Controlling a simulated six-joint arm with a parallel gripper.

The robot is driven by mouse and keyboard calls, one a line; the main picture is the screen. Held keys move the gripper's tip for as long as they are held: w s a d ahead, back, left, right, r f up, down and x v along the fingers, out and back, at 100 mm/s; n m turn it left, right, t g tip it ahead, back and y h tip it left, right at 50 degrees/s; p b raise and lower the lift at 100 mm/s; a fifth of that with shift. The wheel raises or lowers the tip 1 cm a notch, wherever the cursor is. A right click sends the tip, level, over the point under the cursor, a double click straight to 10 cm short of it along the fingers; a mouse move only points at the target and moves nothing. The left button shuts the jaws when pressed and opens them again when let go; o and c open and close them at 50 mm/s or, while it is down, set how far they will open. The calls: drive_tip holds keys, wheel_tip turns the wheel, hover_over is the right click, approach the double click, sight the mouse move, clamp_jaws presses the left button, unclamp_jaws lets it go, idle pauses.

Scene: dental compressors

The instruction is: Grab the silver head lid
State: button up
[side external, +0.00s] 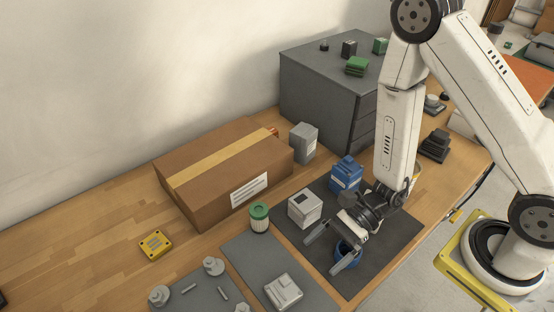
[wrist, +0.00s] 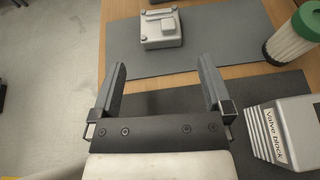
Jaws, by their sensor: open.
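The silver head lid (side external: 283,291), a squarish block with raised parts on top, lies on a grey mat near the bottom of the side view. In the wrist view the silver lid (wrist: 160,30) is at the top centre, beyond the fingertips. My gripper (side external: 322,254) is open and empty above the dark mat, up and to the right of the lid in the side view. In the wrist view the two fingers of my gripper (wrist: 161,66) point toward the lid, with a gap between them and it.
A blue round part (side external: 349,250) is by my gripper. The valve block (side external: 304,207) and a green-capped filter (side external: 259,218) stand nearby; both show right in the wrist view. Small grey parts (side external: 213,266) lie left of the lid. A cardboard box (side external: 215,180) is behind.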

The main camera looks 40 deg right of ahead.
sight(278, 293)
drive_tip(key=shift+a+f, duration=0.1)
drive_tip(key=shift+a, duration=0.05)
drive_tip(key=shift+x, duration=3.25)
drive_tip(key=shift+x, duration=2.6)
drive_tip(key=shift+s, duration=0.1)
drive_tip(key=c, duration=1.1)
drive_tip(key=shift+r, duration=4.95)
